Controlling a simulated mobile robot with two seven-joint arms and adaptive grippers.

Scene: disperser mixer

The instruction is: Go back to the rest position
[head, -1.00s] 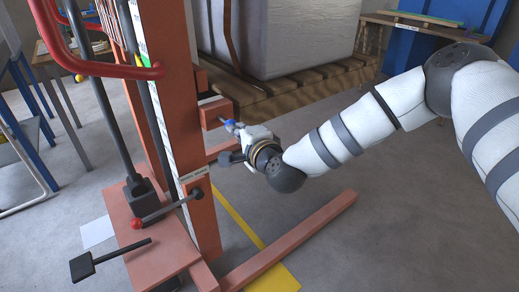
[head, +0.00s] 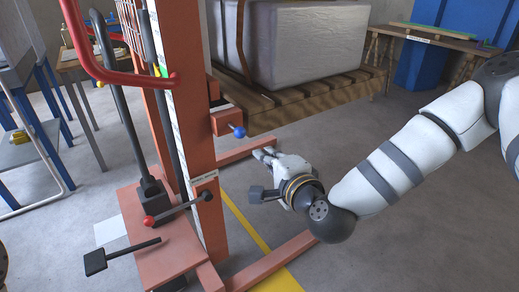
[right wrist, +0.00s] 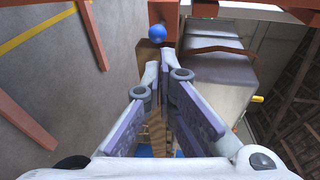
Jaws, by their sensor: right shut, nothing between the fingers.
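My right gripper (head: 264,155) is shut and empty, low to the right of the orange-red machine frame (head: 188,130). A blue ball knob (head: 239,131) sticks out of the frame's side, above and left of the fingertips, apart from them. In the right wrist view the shut fingers (right wrist: 166,65) point towards the blue knob (right wrist: 157,33), with nothing between the tips. My right arm reaches in from the right. My left gripper is not in view.
A red-knobbed lever (head: 149,220) and a black pedal (head: 95,262) are on the machine's front. Its base leg (head: 275,260) runs along the floor below my gripper. A wrapped load on a wooden pallet (head: 290,105) stands behind. Floor to the right is clear.

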